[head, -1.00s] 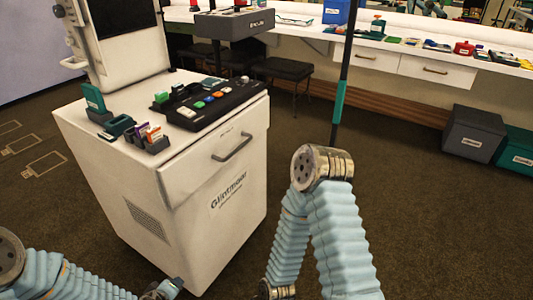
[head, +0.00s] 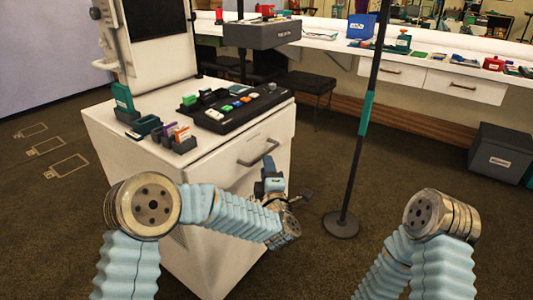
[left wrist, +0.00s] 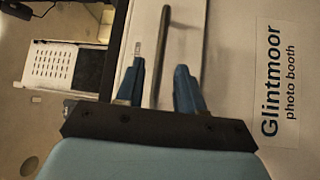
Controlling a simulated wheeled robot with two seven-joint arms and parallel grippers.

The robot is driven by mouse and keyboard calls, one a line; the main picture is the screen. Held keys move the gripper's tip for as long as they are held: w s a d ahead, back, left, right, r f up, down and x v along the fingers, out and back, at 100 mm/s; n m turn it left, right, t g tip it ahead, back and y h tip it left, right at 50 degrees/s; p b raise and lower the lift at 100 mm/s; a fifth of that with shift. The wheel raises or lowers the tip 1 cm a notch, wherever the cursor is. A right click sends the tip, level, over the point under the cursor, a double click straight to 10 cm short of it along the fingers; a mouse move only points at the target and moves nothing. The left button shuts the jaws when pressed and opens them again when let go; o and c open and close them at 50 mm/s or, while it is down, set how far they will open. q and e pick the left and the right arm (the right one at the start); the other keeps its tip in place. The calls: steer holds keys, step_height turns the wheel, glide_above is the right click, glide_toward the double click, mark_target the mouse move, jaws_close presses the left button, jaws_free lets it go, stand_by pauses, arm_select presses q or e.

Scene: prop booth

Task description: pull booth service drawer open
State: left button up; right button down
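The booth service drawer (head: 222,168) is the white upper front of the cabinet and looks flush, shut. Its grey bar handle (head: 259,152) shows in the head view. My left gripper (head: 270,162) is just in front of and below the handle's right part. In the left wrist view my left gripper (left wrist: 160,80) has its two blue fingers apart, with nothing held. The handle (left wrist: 162,50) lies ahead, lined up with the gap between the fingers; I cannot tell whether they touch it. My right arm shows at the lower right, but its gripper is out of view.
A black control panel (head: 236,112) and small card holders (head: 178,140) stand on the cabinet top. A black pole on a round base (head: 341,224) stands to the right. A stool (head: 306,84) and a counter (head: 435,63) are behind. Floor between cabinet and pole is open.

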mark_target(264, 153)
arm_select(q)
steer(key=x, duration=0.6)
steer(key=shift+w+f+p, duration=0.1)
steer(key=shift+w+p, duration=0.1)
steer(key=shift+p, duration=0.2)
jaws_close()
